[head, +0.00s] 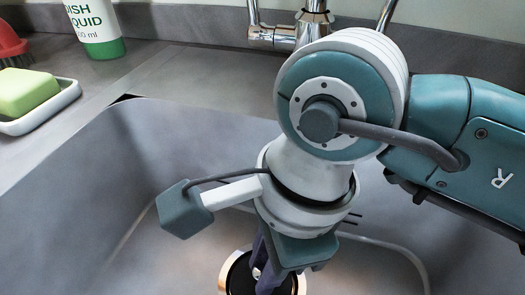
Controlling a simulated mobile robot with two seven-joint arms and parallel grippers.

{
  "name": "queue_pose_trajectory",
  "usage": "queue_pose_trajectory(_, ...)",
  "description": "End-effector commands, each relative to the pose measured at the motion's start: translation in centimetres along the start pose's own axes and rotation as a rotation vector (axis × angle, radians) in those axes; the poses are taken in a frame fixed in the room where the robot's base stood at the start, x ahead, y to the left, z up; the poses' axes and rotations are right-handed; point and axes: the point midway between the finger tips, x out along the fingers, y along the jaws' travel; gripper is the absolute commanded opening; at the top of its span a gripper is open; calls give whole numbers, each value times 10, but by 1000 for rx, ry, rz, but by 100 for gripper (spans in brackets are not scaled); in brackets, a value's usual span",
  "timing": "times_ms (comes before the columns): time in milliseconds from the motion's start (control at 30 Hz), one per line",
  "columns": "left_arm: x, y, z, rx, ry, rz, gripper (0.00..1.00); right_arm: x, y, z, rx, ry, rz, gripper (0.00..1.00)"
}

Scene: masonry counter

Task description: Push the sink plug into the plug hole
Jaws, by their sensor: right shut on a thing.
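My right gripper (262,284) points down into the grey sink, its dark fingers low in the head view. It is shut on what appears to be the sink plug (241,279), a dark round piece with a small bright fitting between the fingers. A pale metal ring around the dark area looks like the rim of the plug hole (223,277). The fingers and the picture's bottom edge hide part of both. I cannot tell whether the plug is seated or held just above the hole. My left gripper is out of view.
The sink (100,190) has sloping grey walls, with bare floor left of the gripper. A chrome tap (275,37) stands behind my arm. On the counter are green soap (26,91) in a white dish (45,113), a dish liquid bottle (97,28) and a red brush (10,42).

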Motion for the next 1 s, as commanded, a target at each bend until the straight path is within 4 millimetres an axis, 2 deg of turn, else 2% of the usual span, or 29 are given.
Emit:
queue_pose_trajectory(333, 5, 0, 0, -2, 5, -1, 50, 6, 1, -1, 1, 0, 3, 0)
queue_pose_trajectory(367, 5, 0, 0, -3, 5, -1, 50, 7, 2, -2, 1, 0, 4, 24)
queue_pose_trajectory(667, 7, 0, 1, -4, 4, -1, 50, 10, 3, -2, 1, 1, 7, 58)
queue_pose_trajectory(900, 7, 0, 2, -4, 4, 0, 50, 10, 3, -3, 1, 2, 8, 58)
queue_pose_trajectory(1000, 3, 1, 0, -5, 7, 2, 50, 4, 1, -3, 2, 2, 7, 58)
